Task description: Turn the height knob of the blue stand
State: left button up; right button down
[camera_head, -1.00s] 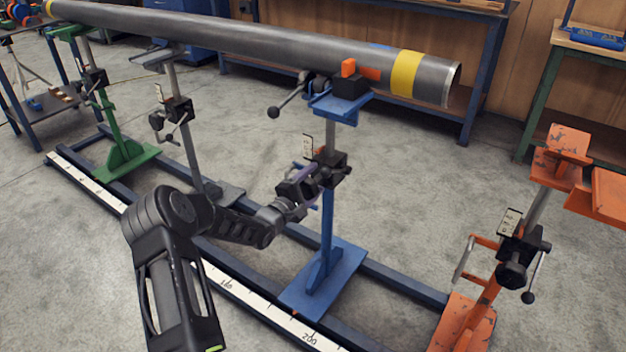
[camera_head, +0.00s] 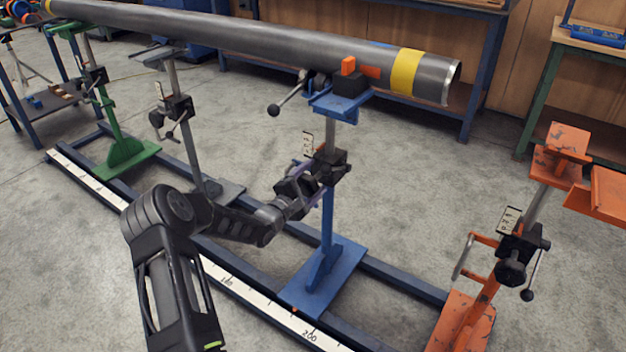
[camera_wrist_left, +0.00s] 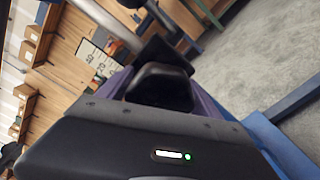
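The blue stand (camera_head: 327,225) stands upright on the rail, its blue head under the grey pipe (camera_head: 250,45). A black clamp block on its post carries the height knob, mostly hidden by my gripper in the head view. In the left wrist view the black height knob (camera_wrist_left: 160,88) sits between the purple fingers of my left gripper (camera_wrist_left: 160,92), which look closed against its sides. In the head view my left gripper (camera_head: 312,184) reaches the clamp block from the left. My right gripper is not in view.
A small scale plate (camera_head: 308,145) is beside the post. A black ball-ended lever (camera_head: 285,97) sticks out left of the stand's head. An orange stand (camera_head: 510,260) is at the right; grey and green stands are at the left. A ruler strip (camera_head: 255,300) runs along the rail.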

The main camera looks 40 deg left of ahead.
aim_at(303, 189)
pick_arm(q)
jog(key=shift+o, duration=0.7)
jog(key=shift+s, duration=0.1)
jog(key=s+p, duration=0.1)
jog(key=s, duration=0.6)
jog(key=shift+s+d, duration=0.15)
jog(key=shift+s, duration=0.15)
